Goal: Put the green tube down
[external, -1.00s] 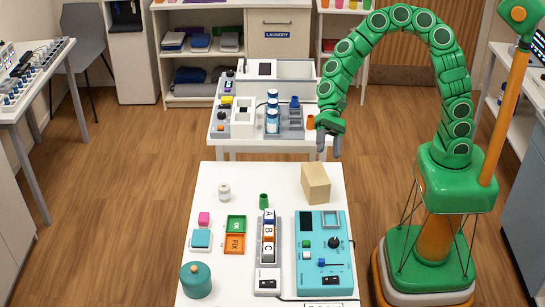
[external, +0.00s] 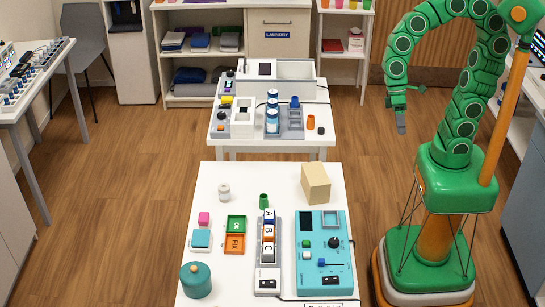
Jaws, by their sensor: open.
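The green tube (external: 264,201) stands upright on the white front table (external: 215,180), just behind the row of lettered blocks. Nothing is touching it. My gripper (external: 400,120) is open and empty. It hangs in the air to the right of both tables, well above the floor and far from the tube.
A beige block (external: 315,183) stands at the table's back right, behind a teal control box (external: 324,255). Lettered blocks (external: 268,238), green and orange trays (external: 235,243) and a teal jar (external: 196,279) fill the front. The back table (external: 240,142) holds bottles and devices.

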